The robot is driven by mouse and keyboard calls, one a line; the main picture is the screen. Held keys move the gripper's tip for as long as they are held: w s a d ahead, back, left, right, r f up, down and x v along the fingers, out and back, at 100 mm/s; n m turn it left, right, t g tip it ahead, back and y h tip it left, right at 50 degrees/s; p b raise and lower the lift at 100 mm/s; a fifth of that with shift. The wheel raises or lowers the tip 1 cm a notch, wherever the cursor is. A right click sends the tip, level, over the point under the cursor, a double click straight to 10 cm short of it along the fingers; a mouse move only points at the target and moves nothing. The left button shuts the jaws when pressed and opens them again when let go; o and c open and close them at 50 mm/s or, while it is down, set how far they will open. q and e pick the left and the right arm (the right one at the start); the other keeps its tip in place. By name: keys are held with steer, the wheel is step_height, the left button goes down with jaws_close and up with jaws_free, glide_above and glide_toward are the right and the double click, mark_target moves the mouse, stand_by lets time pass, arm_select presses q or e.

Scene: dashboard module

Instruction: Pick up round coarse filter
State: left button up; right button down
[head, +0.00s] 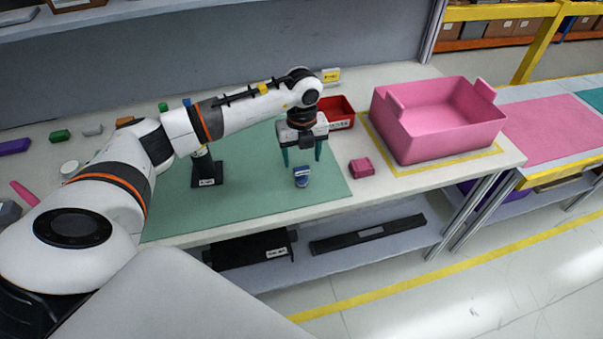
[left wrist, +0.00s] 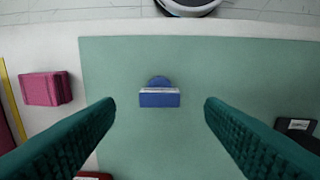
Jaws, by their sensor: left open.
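A small blue piece (head: 302,177) with a pale band stands on the green mat (head: 260,195). In the left wrist view the blue piece (left wrist: 159,98) shows a rounded part behind a straight-edged block; I take it for the round coarse filter but cannot be sure. My left gripper (head: 302,155) points down above it, fingers apart and empty. In the left wrist view the piece lies between the two green fingers, a little left of centre, with clear room on both sides. No finger touches it. My right gripper is not in view.
A pink block (head: 361,167) lies right of the mat. A black stand (head: 207,172) is left of the gripper. Several small parts lie at the far left. Mat around the blue piece is clear.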

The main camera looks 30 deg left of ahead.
mark_target(302, 168)
arm_select(q)
step_height(302, 168, down, 5)
steer(key=shift+a+r+p, duration=0.1)
steer(key=shift+p, duration=0.9)
steer(key=shift+w+f, duration=0.1)
steer(key=shift+f, duration=0.35)
steer(key=shift+c, duration=0.2)
steer(key=c, duration=1)
